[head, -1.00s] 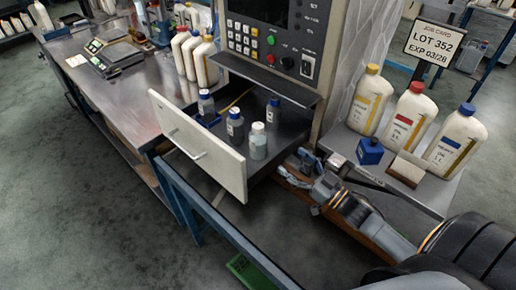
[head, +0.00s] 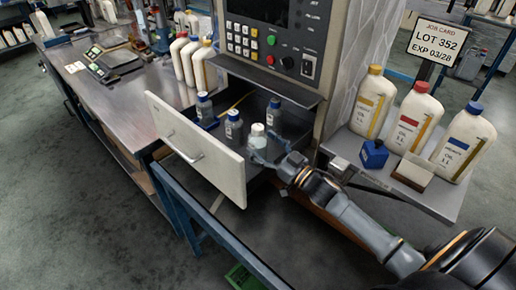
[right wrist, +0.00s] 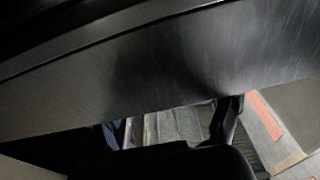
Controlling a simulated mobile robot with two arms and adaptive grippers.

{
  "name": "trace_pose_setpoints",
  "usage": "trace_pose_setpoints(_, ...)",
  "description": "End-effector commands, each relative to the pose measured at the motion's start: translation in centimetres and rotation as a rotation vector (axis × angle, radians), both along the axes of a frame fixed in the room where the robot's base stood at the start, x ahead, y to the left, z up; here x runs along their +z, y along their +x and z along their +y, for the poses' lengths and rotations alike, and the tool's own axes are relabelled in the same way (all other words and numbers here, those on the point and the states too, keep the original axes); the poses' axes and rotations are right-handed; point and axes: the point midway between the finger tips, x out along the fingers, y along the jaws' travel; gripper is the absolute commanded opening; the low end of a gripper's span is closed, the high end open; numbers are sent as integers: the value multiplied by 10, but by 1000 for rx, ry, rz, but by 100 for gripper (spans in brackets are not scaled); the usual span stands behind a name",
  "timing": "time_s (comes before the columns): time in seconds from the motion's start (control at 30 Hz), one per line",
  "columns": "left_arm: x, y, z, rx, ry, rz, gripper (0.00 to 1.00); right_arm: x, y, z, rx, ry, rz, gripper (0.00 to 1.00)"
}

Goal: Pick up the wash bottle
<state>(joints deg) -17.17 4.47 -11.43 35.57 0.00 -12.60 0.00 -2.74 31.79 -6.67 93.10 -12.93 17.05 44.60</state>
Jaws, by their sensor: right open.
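An open drawer (head: 196,148) under the control panel holds several small bottles. A white-capped pale bottle (head: 257,134) stands nearest its right side. My left gripper is not in view.
A shelf (head: 440,203) at right holds large oil bottles (head: 417,117), a small blue container (head: 373,154) and a job card sign (head: 440,42). The control panel (head: 270,40) rises above the drawer. A steel workbench (head: 130,92) extends left. In the right wrist view a dark metal surface (right wrist: 170,60) is close.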

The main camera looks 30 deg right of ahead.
Motion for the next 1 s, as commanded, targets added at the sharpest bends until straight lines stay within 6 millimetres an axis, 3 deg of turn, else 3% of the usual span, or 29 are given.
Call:
trace_pose_setpoints(0.13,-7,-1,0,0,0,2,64,1,17,6,0,1,-1,78)
trace_pose_setpoints(0.43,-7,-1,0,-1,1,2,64,3,20,7,0,1,1,76)
trace_pose_setpoints(0.73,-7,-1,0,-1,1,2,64,3,20,7,0,1,1,15)
trace_pose_setpoints(0.77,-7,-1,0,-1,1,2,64,3,20,7,0,1,-1,11)
trace_pose_setpoints(1.0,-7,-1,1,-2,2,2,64,6,20,7,1,0,-1,11)
